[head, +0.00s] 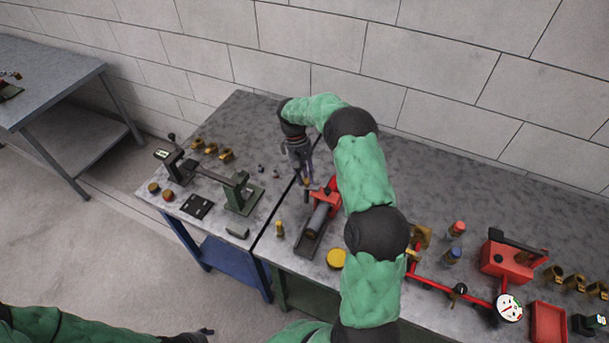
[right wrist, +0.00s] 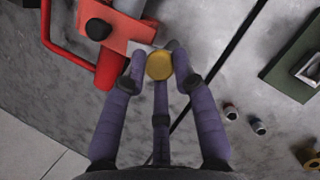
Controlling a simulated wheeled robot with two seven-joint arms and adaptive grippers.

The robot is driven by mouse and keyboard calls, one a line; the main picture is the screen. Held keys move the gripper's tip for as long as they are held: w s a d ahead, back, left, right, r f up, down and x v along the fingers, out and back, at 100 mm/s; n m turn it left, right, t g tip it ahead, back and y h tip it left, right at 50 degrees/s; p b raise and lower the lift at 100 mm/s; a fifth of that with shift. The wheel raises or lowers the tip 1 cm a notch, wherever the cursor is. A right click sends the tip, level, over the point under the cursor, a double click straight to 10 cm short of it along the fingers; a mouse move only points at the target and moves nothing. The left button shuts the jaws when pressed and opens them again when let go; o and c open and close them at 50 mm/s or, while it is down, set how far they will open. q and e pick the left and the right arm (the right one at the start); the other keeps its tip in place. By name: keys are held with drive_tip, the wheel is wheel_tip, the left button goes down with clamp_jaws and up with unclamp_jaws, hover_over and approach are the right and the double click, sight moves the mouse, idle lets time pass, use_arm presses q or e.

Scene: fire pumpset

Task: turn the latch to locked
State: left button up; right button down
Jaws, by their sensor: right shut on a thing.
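My right gripper (head: 307,184) reaches down over the back of a red fixture (head: 331,190) on the table. In the right wrist view, its purple fingers (right wrist: 159,66) are shut around a round brass-coloured knob (right wrist: 160,65). The knob sits at the edge of the red fixture (right wrist: 118,45) and appears to belong to the latch. The fingers hide its sides, and I cannot tell the latch's angle. My left arm shows at the bottom left of the head view; only a dark end of its gripper (head: 206,332) shows at the lower edge.
A grey cylinder (head: 318,219) lies in a dark cradle beside the red fixture. A yellow disc (head: 337,258) is in front. A green vise-like stand (head: 241,194) is to the left. Red piping with a gauge (head: 508,307) and a red box (head: 507,262) are to the right.

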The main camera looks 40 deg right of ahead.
drive_tip(key=shift+d+r+m+y, duration=0.15)
drive_tip(key=shift+m+y, duration=0.15)
drive_tip(key=shift+m, duration=0.6)
drive_tip(key=c, duration=1)
unclamp_jaws()
drive_tip(key=shift+s, duration=0.1)
drive_tip(key=v, duration=1.1)
drive_tip(key=shift+d+r, duration=0.15)
drive_tip(key=shift+r, duration=0.25)
